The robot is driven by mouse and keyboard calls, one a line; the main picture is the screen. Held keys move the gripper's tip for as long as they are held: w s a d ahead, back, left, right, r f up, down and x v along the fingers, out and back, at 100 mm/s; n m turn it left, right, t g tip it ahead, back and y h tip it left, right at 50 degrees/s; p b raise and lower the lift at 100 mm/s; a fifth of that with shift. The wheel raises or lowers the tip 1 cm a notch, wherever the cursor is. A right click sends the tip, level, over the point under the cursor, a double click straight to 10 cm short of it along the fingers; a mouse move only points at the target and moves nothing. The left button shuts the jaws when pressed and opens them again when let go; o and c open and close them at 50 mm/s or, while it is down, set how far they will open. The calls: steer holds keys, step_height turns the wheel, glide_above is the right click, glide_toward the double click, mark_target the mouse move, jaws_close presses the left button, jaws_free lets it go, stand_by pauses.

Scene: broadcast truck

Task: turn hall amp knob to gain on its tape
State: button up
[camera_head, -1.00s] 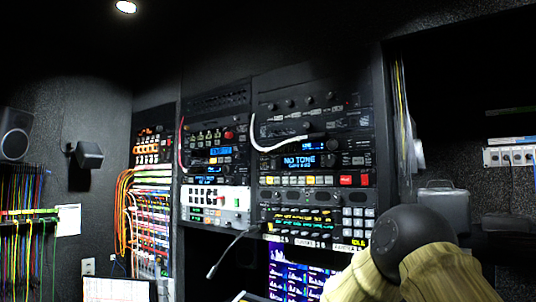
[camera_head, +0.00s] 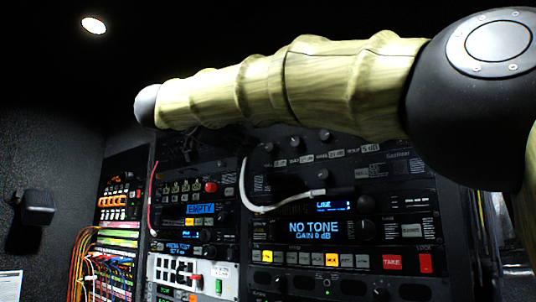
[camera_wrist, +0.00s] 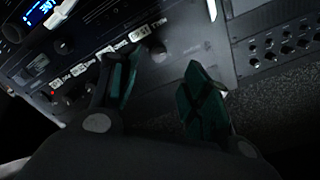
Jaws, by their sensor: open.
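A row of dark knobs, one of them here (camera_head: 325,136), sits on the amplifier panel at the top of the rack, under my arm. Small pale tapes (camera_head: 336,154) run below them; the right tape (camera_head: 370,148) ends in "dB", its digit unclear. I cannot tell which knob is the hall one. In the wrist view my gripper (camera_wrist: 165,60) is open over this panel, its two green-padded fingers apart. A dark knob (camera_wrist: 158,52) shows between the fingertips; contact cannot be told. The gripper is hidden in the head view.
Below, a blue display (camera_head: 315,230) reads "NO TONE, GAIN 0 dB". A white cable (camera_head: 285,204) and a red-pink cable (camera_head: 152,195) hang across the rack front. More small knobs (camera_wrist: 287,47) show at right in the wrist view.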

mark_target(269, 147)
steer(key=p+x, duration=0.1)
steer(key=x, duration=0.2)
steer(key=p+x, duration=0.2)
steer(key=x, duration=0.1)
steer(key=p+x, duration=0.1)
steer(key=x, duration=0.2)
steer(key=shift+d+r+p, duration=0.3)
steer(key=shift+r+p, duration=0.1)
steer(key=shift+w+d+f, duration=0.2)
steer(key=shift+w+d, duration=0.2)
steer(key=shift+w, duration=0.1)
steer(key=shift+a, duration=0.1)
steer(key=shift+c, duration=0.3)
jaws_close()
